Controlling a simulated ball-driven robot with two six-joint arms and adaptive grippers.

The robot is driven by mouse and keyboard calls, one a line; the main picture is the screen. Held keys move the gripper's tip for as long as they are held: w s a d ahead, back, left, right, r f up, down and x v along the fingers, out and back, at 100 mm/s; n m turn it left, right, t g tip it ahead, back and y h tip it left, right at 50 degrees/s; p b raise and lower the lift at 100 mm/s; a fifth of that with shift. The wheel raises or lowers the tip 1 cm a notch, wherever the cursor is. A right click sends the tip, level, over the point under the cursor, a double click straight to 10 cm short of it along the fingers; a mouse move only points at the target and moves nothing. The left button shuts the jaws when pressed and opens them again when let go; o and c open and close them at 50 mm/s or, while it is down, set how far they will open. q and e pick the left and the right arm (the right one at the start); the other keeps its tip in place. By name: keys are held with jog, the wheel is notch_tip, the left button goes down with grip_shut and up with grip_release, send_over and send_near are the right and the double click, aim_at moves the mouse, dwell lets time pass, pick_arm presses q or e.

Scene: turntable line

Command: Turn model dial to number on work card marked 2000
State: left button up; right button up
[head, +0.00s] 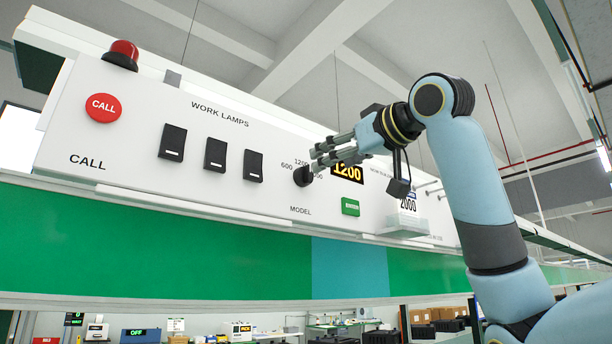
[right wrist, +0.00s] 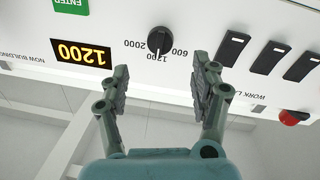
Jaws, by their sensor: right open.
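The model dial (head: 302,177) is a black knob on the white panel, with 600, 1200 and partly hidden lettering around it. In the right wrist view the dial (right wrist: 159,40) appears upside down, its white mark at 1200, with 600 and 2000 to either side. The display (head: 347,173) reads 1200. The work card (head: 408,205) reads 2000 and stands in a clear holder on the panel. My right gripper (head: 319,158) is open and empty in front of the dial; in its wrist view its fingers (right wrist: 162,66) are spread, apart from the dial. My left gripper is out of view.
A green ENTER button (head: 350,207) is just below the display. Three black lamp switches (head: 215,154) and a red CALL button (head: 103,107) are left of the dial. A red beacon (head: 123,53) tops the panel. A green band (head: 180,245) runs below.

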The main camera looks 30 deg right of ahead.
aim_at(310, 175)
jog(key=w+p, duration=0.3)
jog(key=w, duration=0.4)
jog(key=shift+w+r, duration=0.1)
jog(key=shift+w, duration=0.95)
jog(key=c, duration=1.2)
